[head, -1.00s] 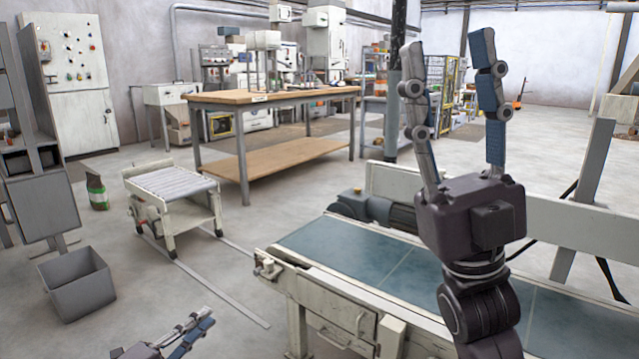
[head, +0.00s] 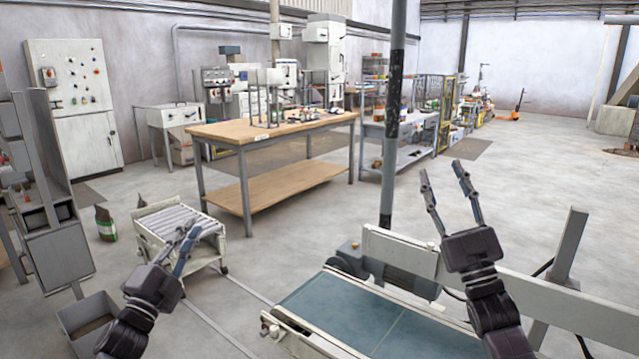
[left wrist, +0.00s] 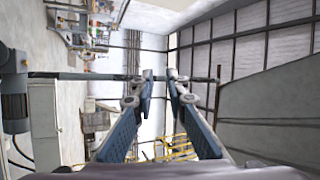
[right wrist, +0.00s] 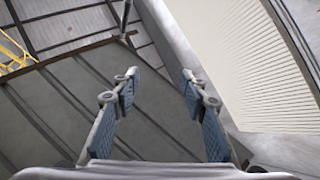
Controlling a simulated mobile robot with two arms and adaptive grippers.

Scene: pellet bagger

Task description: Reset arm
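My left gripper (head: 178,246) is raised at the lower left of the head view, in front of the small roller cart as seen there. Its fingers are apart with nothing between them, and the left wrist view shows the same gap between the fingertips (left wrist: 158,75). My right gripper (head: 443,170) points up at the right of the head view, above the conveyor's rail. Its fingers are apart and empty, as the right wrist view also shows (right wrist: 160,75). Neither gripper touches anything.
The conveyor belt (head: 345,310) lies low in front, with a white side rail (head: 400,248). The roller cart (head: 165,222) stands on floor rails at the left. A grey bin (head: 88,305), wooden workbench (head: 260,128) and dark post (head: 391,130) stand around. Open floor lies at the right.

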